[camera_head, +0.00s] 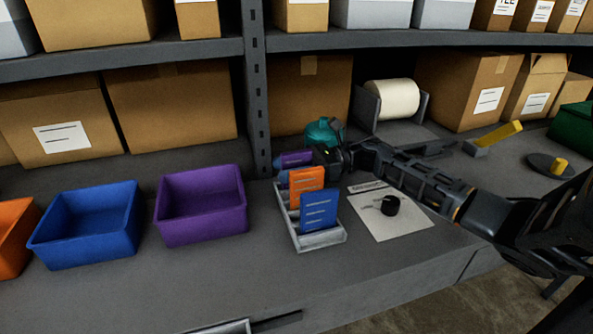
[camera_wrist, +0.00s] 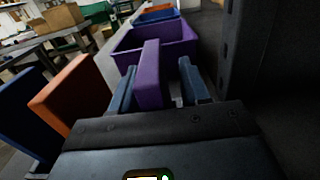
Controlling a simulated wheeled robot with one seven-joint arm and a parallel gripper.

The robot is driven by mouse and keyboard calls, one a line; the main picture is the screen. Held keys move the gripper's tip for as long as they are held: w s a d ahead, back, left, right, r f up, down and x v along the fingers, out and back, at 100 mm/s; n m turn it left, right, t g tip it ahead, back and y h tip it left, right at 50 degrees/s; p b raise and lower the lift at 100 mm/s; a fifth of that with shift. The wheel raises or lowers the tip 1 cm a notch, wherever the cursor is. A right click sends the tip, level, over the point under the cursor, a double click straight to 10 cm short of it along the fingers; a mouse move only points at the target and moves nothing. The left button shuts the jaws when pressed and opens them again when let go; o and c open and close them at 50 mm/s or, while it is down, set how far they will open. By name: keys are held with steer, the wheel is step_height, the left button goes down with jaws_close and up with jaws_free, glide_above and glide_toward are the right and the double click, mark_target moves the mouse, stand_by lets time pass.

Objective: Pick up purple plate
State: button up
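The purple plate (camera_head: 296,158) stands upright at the back of a light grey slotted rack (camera_head: 321,239). An orange plate (camera_head: 306,179) and a blue plate (camera_head: 319,209) stand in front of it. My gripper (camera_head: 317,158) is at the purple plate, coming from the right. In the wrist view the purple plate (camera_wrist: 150,75) stands between the two fingers of my open gripper (camera_wrist: 157,72). A gap shows between the plate and the right finger. The left finger is close to the plate; I cannot tell if it touches. The plate's lower end is hidden.
A purple bin (camera_head: 202,205), a blue bin (camera_head: 87,224) and an orange bin (camera_head: 14,238) stand left of the rack. A teal object (camera_head: 324,131) sits behind my gripper. A shelf post (camera_head: 256,90) rises close behind. A paper sheet with a black item (camera_head: 390,205) lies right of the rack.

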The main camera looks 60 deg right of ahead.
jaws_close()
steer(key=shift+r, duration=0.1)
stand_by(0.3)
